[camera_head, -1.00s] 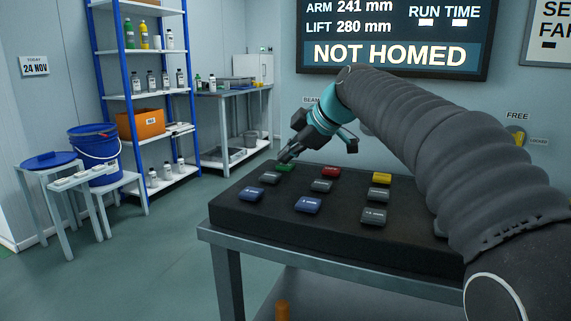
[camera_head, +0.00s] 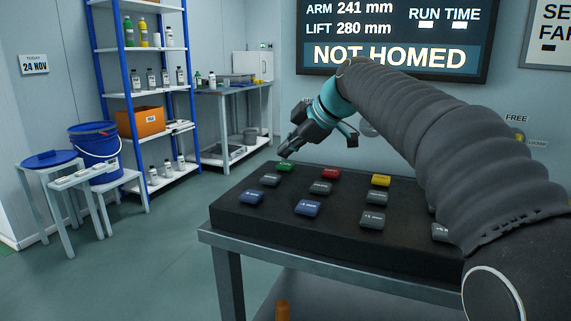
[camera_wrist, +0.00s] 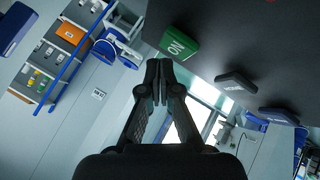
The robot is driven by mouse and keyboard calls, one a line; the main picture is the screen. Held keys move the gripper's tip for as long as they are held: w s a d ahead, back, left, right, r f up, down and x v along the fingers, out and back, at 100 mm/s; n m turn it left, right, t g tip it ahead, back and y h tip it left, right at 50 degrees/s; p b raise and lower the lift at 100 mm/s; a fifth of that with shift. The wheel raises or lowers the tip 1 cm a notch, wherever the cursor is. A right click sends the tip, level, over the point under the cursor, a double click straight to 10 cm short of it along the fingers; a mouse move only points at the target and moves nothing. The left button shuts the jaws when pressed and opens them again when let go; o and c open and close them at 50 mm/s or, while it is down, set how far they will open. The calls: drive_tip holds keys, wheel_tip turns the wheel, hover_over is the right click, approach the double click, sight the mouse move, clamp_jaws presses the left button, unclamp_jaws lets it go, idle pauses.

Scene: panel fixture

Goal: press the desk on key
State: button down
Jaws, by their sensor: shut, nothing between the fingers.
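The desk on key is the green key (camera_head: 285,167) at the back left of the dark key panel (camera_head: 240,214). In the wrist view the green key (camera_wrist: 180,43) shows the word ON. My gripper (camera_head: 284,155) is shut and empty, with its fingertips just above the green key in the head view. In the wrist view the shut fingertips (camera_wrist: 163,68) lie just short of the key, with a small gap showing. I cannot tell for sure whether they touch it.
A red key (camera_head: 331,174), a yellow key (camera_head: 381,180), and several grey and blue keys share the panel. The wall screen (camera_head: 394,30) reads NOT HOMED. A blue-posted shelf (camera_head: 147,94) and stools (camera_head: 52,160) stand at left. The floor between is clear.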

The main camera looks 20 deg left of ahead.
sight(288, 165)
drive_tip(key=shift+r+p, duration=2.05)
drive_tip(key=shift+r, duration=0.5)
